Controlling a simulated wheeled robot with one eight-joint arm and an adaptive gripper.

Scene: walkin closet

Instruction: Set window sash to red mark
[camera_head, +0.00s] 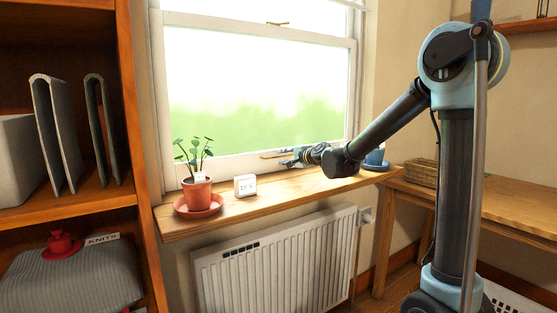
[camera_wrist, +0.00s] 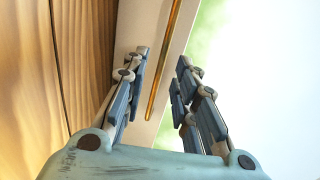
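The white lower window sash (camera_head: 260,90) is down, with its bottom rail close to the wooden sill. A thin brass handle (camera_head: 270,156) runs along that rail; in the wrist view it is a slim bar (camera_wrist: 165,62). My gripper (camera_head: 287,158) is low in front of the rail near the handle's right part. In the wrist view my gripper (camera_wrist: 162,68) has its fingers apart, and the handle shows in the gap between them. I cannot tell whether either finger touches it. I cannot make out a red mark in either view.
A radiator (camera_head: 275,260) is below. Shelves (camera_head: 70,205) stand left; a desk (camera_head: 500,205) with a basket (camera_head: 420,173) stands right.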

